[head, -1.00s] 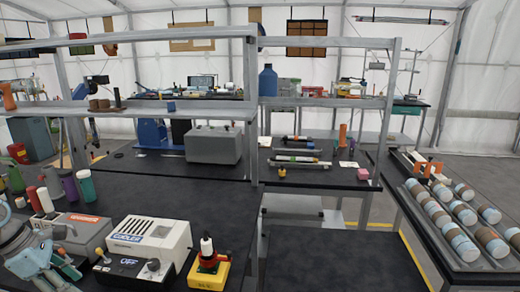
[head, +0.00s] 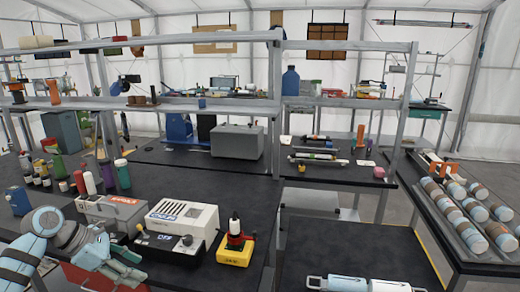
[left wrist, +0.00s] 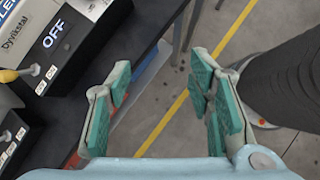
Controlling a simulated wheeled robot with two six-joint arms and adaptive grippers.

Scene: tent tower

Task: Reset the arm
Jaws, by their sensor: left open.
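My left arm comes in at the lower left of the head view. Its left gripper (head: 122,268) is beside the front of the white boxy machine, over the near edge of the black bench (head: 190,180). In the left wrist view the gripper (left wrist: 160,100) shows two green-padded fingers spread wide. Nothing is between them; the grey floor and a yellow line show below. My right gripper is not in view.
The white machine (head: 183,222) and its black "OFF" panel (left wrist: 62,40) are close to the left gripper. A yellow-based red device (head: 236,245) stands to its right. Bottles (head: 122,172) stand behind. A tray of cylinders (head: 455,215) is at right. A black surface (head: 350,245) lies front centre.

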